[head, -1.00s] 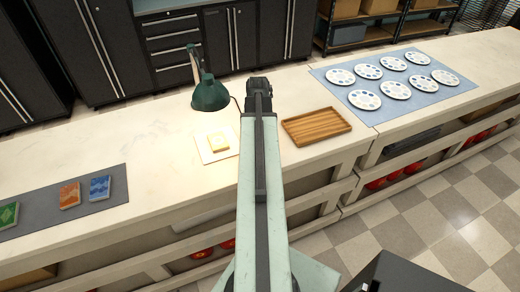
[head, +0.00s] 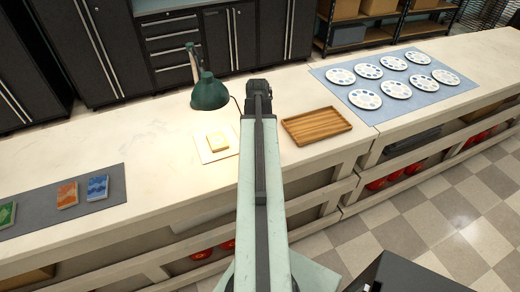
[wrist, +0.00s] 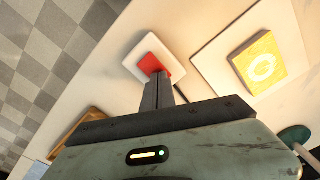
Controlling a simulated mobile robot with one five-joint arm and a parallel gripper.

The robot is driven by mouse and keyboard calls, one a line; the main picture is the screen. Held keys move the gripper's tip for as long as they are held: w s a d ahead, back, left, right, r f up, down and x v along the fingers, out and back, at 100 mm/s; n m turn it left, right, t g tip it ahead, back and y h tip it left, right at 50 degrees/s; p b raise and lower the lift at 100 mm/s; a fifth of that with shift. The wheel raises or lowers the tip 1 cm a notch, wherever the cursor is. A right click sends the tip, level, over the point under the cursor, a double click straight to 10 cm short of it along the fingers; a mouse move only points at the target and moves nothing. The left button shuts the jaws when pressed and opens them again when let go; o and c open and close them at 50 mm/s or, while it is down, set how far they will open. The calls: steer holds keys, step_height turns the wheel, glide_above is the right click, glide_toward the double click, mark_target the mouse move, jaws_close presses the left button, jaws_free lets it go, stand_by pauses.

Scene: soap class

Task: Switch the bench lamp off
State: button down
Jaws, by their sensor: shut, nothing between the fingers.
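The green bench lamp (head: 209,94) stands on the bench left of my arm, with warm light beneath its shade. Its shade edge also shows in the wrist view (wrist: 294,137). A red button (wrist: 152,64) on a white base (wrist: 137,57) lies on the bench in the wrist view; my arm hides it in the head view. My gripper (wrist: 157,76) is shut and empty, its fingertips at the near edge of the red button. I cannot tell whether they touch it. In the head view my gripper (head: 258,84) points to the back of the bench.
A yellow soap block (head: 217,142) sits on a pale board (head: 205,157) left of my arm. A wooden tray (head: 317,126) is to the right. A blue mat (head: 425,101) holds several round palettes. A grey mat (head: 30,212) with coloured blocks lies far left.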

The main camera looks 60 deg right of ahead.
steer(key=shift+f, duration=0.2)
steer(key=shift+r, duration=0.1)
step_height(320, 180, up, 7)
steer(key=p, duration=0.6)
steer(key=shift+p, duration=0.4)
